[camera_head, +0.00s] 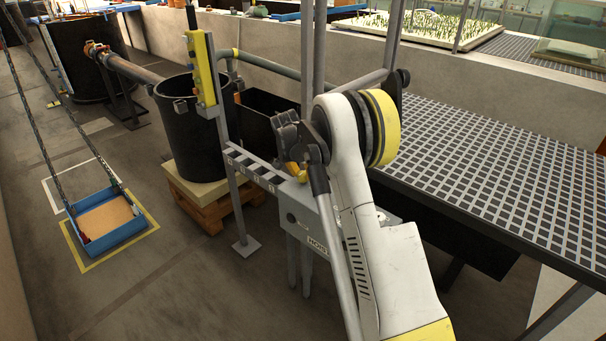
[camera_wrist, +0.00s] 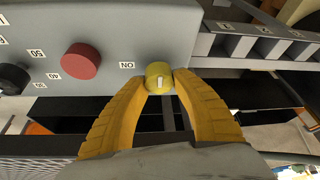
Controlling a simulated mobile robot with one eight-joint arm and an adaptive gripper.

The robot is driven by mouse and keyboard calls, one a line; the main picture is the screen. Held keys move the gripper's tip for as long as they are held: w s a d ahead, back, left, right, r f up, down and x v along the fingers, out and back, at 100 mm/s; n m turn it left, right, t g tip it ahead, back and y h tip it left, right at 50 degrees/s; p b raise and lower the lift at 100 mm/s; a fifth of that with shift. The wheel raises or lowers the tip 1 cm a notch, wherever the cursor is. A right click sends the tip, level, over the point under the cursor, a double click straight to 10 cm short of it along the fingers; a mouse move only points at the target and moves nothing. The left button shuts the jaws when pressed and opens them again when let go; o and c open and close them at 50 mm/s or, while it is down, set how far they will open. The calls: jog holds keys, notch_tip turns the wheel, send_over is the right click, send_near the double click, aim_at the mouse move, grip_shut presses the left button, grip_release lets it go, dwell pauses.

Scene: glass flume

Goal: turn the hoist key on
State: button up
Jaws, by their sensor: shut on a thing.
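The hoist key (camera_wrist: 158,72) is a small round yellow knob with a white mark, on a grey control box (camera_wrist: 140,30). An ON label, upside down in the wrist view, sits just left of the knob. The white mark runs roughly up and down in that view, not towards the label. My gripper (camera_wrist: 162,86) has its two yellow ribbed fingers closed on the knob from both sides. In the head view the box (camera_head: 300,215) carries a HOIST label, and my arm hides much of it and the key.
A red button (camera_wrist: 81,61) and a black knob (camera_wrist: 13,78) are on the same box. A slotted rack (camera_head: 258,172) adjoins it. A grating table (camera_head: 500,160) stands at right. A blue tray (camera_head: 105,222) hangs on chains at left. A black bucket (camera_head: 190,125) stands behind.

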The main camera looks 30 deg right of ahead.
jog(key=n+t+y, duration=0.1)
jog(key=n, duration=0.3)
jog(key=shift+n+p, duration=0.3)
jog(key=shift+p, duration=0.05)
jog(key=n+t+y, duration=0.1)
jog(key=n+y, duration=0.1)
jog(key=n, duration=0.2)
jog(key=shift+n+p, duration=0.3)
jog(key=n+y, duration=0.1)
jog(key=n, duration=0.2)
jog(key=shift+n, duration=0.3)
jog(key=shift+a+n+g+y+p, duration=0.1)
jog(key=shift+n+g+y+p, duration=0.3)
jog(key=shift+n, duration=0.75)
jog(key=shift+a+n+y+p, duration=0.1)
jog(key=shift+n+y, duration=0.5)
jog(key=shift+n, duration=0.55)
jog(key=o, duration=1.2)
